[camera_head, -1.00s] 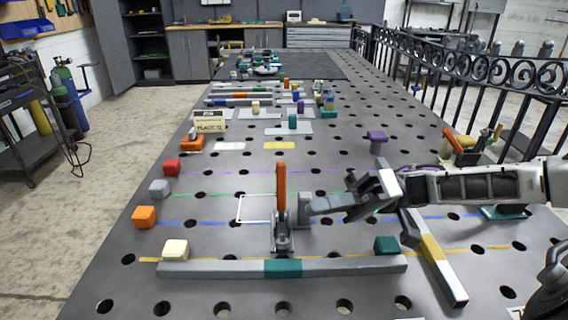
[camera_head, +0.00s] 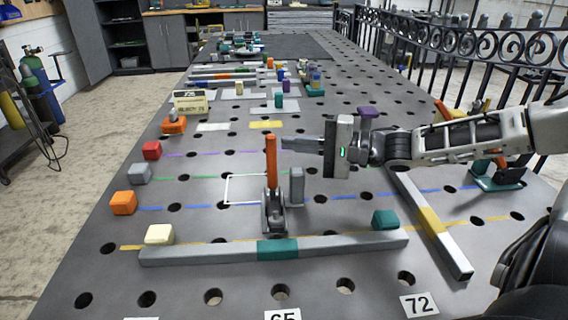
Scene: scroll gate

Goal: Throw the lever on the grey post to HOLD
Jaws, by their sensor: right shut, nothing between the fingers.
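The lever has an orange handle (camera_head: 271,160) that stands upright, on a grey metal base (camera_head: 273,215) near the middle of the table. A short grey upright block (camera_head: 297,186) stands just right of it. No HOLD marking is readable. My right gripper (camera_head: 286,144) comes in from the right, its shut, empty fingers pointing left. In the picture its tips are just right of the handle's upper part; whether they touch it I cannot tell. My left gripper is out of view.
A grey bar with a teal middle (camera_head: 277,249) lies in front of the lever. A grey and yellow bar (camera_head: 430,221) lies to the right. A teal block (camera_head: 385,220) and a cream block (camera_head: 159,234) stand near the front bar. A white outline (camera_head: 228,189) marks the table left of the lever.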

